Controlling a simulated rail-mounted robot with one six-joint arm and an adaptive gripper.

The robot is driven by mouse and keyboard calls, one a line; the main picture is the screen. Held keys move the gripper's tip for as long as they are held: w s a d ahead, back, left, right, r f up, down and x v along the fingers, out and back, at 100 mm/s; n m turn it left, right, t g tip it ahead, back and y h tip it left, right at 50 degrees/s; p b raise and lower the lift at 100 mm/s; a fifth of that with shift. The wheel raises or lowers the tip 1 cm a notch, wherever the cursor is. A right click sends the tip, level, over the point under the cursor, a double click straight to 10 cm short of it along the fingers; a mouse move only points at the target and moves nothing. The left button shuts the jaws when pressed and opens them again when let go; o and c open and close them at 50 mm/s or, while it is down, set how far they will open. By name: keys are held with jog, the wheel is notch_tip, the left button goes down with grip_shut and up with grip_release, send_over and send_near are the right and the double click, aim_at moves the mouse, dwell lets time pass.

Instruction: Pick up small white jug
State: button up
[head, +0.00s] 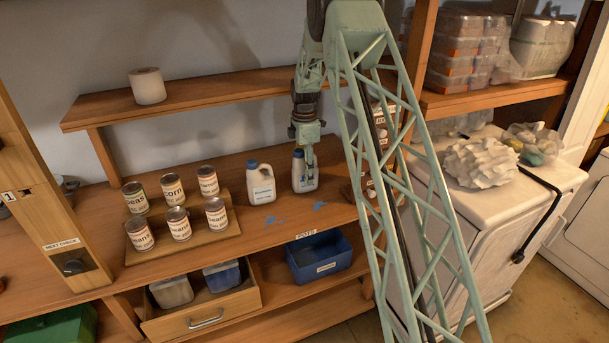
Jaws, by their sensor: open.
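Two white jugs with blue caps and blue lettering stand upright on the wooden counter (330,213) in the head view. The left jug (261,187) is in full view and clear of my gripper. The right jug (302,182) is slightly narrower in view and partly hidden by my gripper. My gripper (308,162) points down at the right jug, with its fingers at the height of the jug's upper part. It is open. I cannot tell whether a finger touches the jug. Which jug is the small one is not clear.
Several labelled cans (177,223) stand on a stepped wooden stand left of the jugs. A shelf (215,92) with a white roll (147,86) runs above the counter. A blue bin (319,258) sits below. Blue marks lie on the counter before the jugs.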

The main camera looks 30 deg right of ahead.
aim_at(304, 164)
jog(key=c, duration=1.4)
jog(key=shift+w+r, duration=0.1)
jog(key=shift+r, duration=0.05)
jog(key=shift+r, duration=1.6)
jog(key=shift+a+r, duration=0.1)
jog(key=s+a, duration=0.3)
jog(key=s, duration=0.1)
jog(key=s+a+r+b, duration=0.1)
jog(key=s+a, duration=0.2)
jog(key=s, duration=0.1)
jog(key=s+a, duration=0.3)
jog(key=s, duration=0.2)
jog(key=shift+a+r, duration=0.2)
